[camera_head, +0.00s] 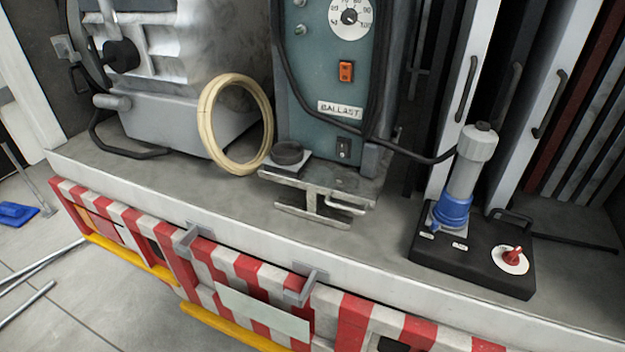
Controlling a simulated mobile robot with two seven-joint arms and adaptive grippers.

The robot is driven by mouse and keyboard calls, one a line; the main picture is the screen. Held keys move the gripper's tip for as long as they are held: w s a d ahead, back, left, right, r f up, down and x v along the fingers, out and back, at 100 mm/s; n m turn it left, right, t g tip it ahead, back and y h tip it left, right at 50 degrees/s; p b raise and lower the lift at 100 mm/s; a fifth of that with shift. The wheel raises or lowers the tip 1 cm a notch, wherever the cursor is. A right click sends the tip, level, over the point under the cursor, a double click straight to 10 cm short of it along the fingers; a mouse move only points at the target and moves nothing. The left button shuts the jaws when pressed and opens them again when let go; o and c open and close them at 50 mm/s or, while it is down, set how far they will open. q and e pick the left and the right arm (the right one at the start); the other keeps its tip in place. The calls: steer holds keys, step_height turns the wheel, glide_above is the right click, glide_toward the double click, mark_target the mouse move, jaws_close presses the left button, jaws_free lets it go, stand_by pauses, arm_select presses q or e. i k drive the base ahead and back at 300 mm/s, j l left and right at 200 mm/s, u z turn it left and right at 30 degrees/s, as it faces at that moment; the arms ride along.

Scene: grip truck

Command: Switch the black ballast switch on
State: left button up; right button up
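The ballast box (290,82) is a blue-green cabinet standing on the truck bed at upper middle, with a label reading BALLAST (340,108). A small black switch (343,148) sits low on its front, below the label; its on or off position is too small to tell. An orange-red switch (346,71) sits above the label, below a round white dial (350,17). A black cable runs down and across the box front, passing near the black switch. Neither of my grippers is in view.
A cream ring (208,122) leans left of the box. A metal bracket with a black knob (288,153) stands before it. At right, a black base (480,272) carries a grey and blue cylinder (463,175) and red knob. The bed's front edge (250,246) has a striped red-white panel below.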

mark_target(342, 146)
steer(key=j+z, duration=0.1)
steer(key=j, duration=0.35)
steer(key=k+j+z, duration=0.1)
steer(key=j, duration=0.35)
steer(key=k+j+z, duration=0.1)
steer(key=j, duration=0.35)
steer(key=j+z, duration=0.1)
steer(key=j, duration=0.35)
steer(key=k, duration=0.05)
